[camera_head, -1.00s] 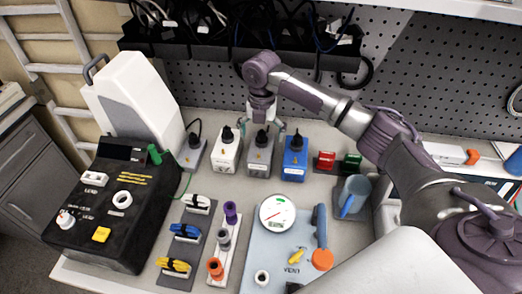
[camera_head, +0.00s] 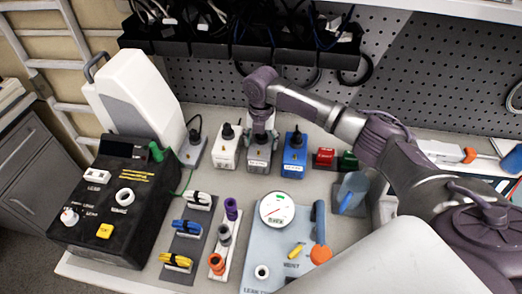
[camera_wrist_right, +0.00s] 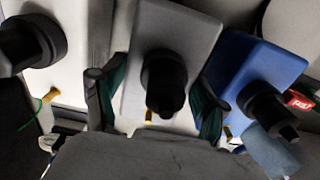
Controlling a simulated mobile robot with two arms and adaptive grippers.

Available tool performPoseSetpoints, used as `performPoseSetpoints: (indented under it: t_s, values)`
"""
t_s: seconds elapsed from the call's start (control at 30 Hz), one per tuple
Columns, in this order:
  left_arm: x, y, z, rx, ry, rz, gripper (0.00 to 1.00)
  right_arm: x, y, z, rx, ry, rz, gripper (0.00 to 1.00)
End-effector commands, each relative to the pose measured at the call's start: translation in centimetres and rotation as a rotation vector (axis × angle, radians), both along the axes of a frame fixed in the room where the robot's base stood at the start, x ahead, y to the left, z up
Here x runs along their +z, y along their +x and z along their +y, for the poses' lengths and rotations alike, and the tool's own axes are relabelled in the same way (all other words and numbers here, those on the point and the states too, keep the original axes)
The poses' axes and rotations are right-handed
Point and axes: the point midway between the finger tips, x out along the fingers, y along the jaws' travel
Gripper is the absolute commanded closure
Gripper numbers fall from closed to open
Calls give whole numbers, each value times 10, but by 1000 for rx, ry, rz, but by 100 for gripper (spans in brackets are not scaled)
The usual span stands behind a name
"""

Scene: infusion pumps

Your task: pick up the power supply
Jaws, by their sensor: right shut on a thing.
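A grey box-shaped power supply (camera_head: 259,158) with a black plug on top stands upright in the row on the bench, between a white box (camera_head: 226,158) and a blue box (camera_head: 293,163). My right gripper (camera_head: 261,138) reaches down over the grey one and is shut on it. In the right wrist view, the green-padded fingers (camera_wrist_right: 157,98) flank the grey body (camera_wrist_right: 160,28), with its black plug between them. I cannot tell whether it is off the bench. My left gripper is not in view.
Red (camera_head: 324,157) and green (camera_head: 347,160) blocks stand right of the blue box. A black test device (camera_head: 113,210) is at the left. A blue-grey tray with a dial (camera_head: 277,209) lies in front. A perforated wall with black cable bins (camera_head: 220,53) is behind.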

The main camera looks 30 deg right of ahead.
Motion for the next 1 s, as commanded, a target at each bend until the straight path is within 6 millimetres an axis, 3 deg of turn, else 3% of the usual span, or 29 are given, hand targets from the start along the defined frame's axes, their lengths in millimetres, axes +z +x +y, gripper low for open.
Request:
performPoseSetpoints:
  t_s: [0.03,0.13,0.6,1.0]
  values:
    - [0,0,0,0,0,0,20,0,0,0,0,-1,-1,75]
    - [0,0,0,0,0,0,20,0,0,0,0,-1,-1,90]
    - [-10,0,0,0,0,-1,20,7,-5,5,2,1,-5,91]
    - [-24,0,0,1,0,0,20,85,-5,5,0,1,-6,91]
